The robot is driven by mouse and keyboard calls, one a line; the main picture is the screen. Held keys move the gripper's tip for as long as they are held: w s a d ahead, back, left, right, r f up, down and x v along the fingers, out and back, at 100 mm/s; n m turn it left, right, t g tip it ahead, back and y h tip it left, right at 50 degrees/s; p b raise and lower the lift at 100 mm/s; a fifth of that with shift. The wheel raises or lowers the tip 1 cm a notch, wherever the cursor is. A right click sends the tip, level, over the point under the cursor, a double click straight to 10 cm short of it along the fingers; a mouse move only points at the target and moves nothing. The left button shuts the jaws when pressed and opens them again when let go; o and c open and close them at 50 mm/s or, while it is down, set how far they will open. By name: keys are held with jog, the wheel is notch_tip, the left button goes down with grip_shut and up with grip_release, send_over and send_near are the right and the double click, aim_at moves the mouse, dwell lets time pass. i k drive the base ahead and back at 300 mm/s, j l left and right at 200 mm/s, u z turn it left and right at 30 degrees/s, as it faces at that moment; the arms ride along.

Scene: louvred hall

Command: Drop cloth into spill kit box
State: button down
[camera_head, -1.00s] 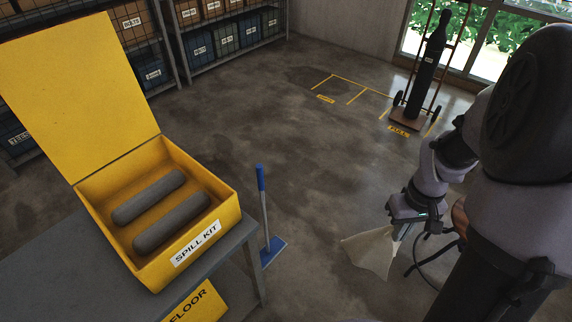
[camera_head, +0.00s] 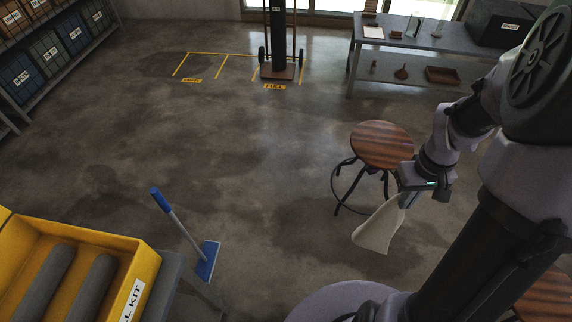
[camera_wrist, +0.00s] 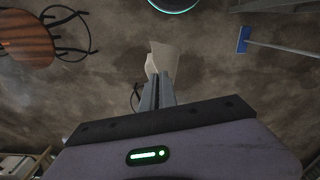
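A pale cream cloth (camera_head: 377,230) hangs from my gripper (camera_head: 405,200) on the right of the head view, over open floor and in front of a round stool. In the wrist view the cloth (camera_wrist: 161,58) shows beyond the fingers of my gripper (camera_wrist: 157,92), which are close together on it. The yellow spill kit box (camera_head: 143,268) is at the lower left of the head view, well apart from the cloth. It holds two grey rolls (camera_head: 50,280). The picture's edge cuts off part of the box, and little of its lid shows.
A wooden-topped stool (camera_head: 382,145) stands behind my gripper. A blue squeegee or broom (camera_head: 208,262) stands beside the box's bench. A hand truck with a dark cylinder (camera_head: 278,40) and a grey workbench (camera_head: 353,45) are at the back. The middle floor is clear.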

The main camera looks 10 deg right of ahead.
aim_at(26, 241)
jog(key=j+u, duration=0.1)
jog(key=u, duration=0.85)
jog(key=i+u, duration=0.15)
jog(key=u, duration=0.35)
